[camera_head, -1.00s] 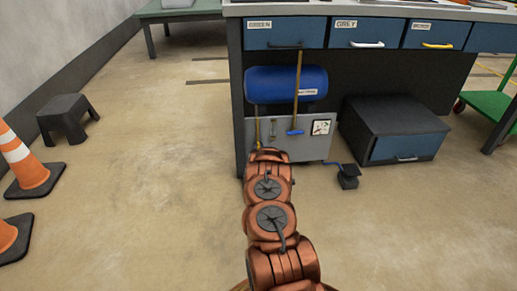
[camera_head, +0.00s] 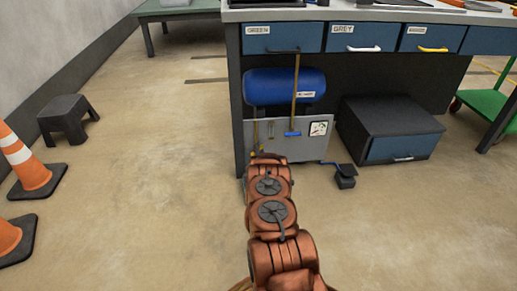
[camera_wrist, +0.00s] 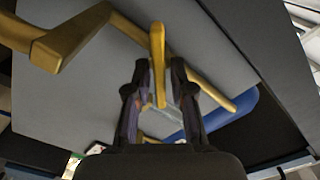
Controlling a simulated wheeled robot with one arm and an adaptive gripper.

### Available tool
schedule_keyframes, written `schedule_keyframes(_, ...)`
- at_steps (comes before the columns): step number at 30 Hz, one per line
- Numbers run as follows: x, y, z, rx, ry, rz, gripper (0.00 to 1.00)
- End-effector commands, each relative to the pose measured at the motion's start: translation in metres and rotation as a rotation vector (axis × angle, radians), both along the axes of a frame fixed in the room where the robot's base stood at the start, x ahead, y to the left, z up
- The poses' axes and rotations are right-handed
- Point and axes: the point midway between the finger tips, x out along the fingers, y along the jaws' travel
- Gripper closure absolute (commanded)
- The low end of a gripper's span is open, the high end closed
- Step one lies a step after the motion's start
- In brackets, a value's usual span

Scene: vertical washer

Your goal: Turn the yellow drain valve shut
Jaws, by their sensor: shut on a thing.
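The yellow drain valve handle (camera_wrist: 157,45) stands between my fingers in the wrist view, a slim upright lever in front of a grey panel. My gripper (camera_wrist: 155,75) is shut on it, one dark finger on each side. In the head view my copper-coloured arm reaches the lower left of the grey panel (camera_head: 288,149), and my gripper is hidden behind the arm. Thin yellow parts (camera_head: 255,132) show just above the arm there. How far the valve is turned cannot be told.
A thick yellow pipe (camera_wrist: 72,40) bends close by at the upper left of the wrist view. A blue tank (camera_head: 285,86) and a blue-handled valve (camera_head: 292,134) are near the panel. A black pedal (camera_head: 345,182) stands on the right.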

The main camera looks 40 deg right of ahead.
Motion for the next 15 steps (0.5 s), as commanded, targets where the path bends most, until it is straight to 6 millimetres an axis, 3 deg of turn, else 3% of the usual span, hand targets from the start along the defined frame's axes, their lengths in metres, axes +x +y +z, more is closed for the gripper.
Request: schedule_keyframes(15,-0.0036,-0.0041,-0.0039,0.375,-0.285,-0.004,1.0)
